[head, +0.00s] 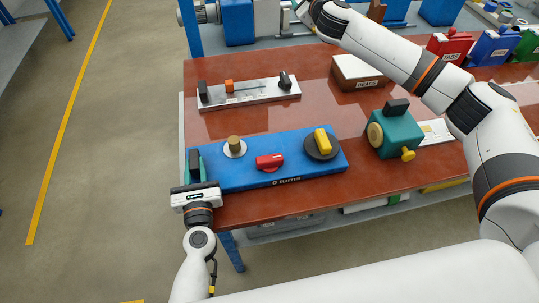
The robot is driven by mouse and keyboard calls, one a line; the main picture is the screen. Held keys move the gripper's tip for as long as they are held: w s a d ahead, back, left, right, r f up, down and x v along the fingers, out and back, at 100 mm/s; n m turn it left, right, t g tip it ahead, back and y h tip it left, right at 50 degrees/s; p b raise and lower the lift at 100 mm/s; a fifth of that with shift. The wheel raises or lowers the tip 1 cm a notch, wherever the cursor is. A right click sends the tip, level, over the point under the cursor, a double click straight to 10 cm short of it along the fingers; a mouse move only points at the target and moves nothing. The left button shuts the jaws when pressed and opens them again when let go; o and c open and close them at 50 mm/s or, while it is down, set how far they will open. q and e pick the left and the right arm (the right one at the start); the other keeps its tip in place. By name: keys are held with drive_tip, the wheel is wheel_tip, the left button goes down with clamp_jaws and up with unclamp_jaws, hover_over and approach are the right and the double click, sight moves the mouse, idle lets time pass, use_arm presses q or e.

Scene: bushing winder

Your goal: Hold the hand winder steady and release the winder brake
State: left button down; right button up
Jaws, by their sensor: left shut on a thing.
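The hand winder is a long blue base (225,178) lettered "0 turns" on the red-brown table. On it are a brass post on a white disc (235,148), a red lever (269,162) that looks like the brake, and a black disc with a yellow crank grip (323,142). My left gripper (196,172) is at the winder's left end, shut on the black upright handle (194,160) there. The gripper body hides the handle's lower part. My right arm reaches over the table to the far edge; its gripper (298,5) is mostly cut off by the top of the picture.
Behind the winder lies a grey plate with an orange slider (248,92). A teal box with brass knobs (395,133) stands to the right. Red, blue and green bins (450,46) line the back right.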

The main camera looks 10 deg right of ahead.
drive_tip(key=a+r+m+y, duration=0.1)
drive_tip(key=a+r, duration=0.1)
drive_tip(key=a, duration=0.5)
use_arm(q)
drive_tip(key=shift+a, duration=0.15)
use_arm(e)
drive_tip(key=m+g, duration=0.8)
drive_tip(key=g, duration=0.9)
hover_over(269, 158)
wheel_tip(269, 158, down, 17)
wheel_tip(269, 158, down, 11)
drive_tip(key=shift+d+r, duration=0.1)
drive_tip(key=shift+r, duration=0.1)
drive_tip(key=shift+f, duration=0.55)
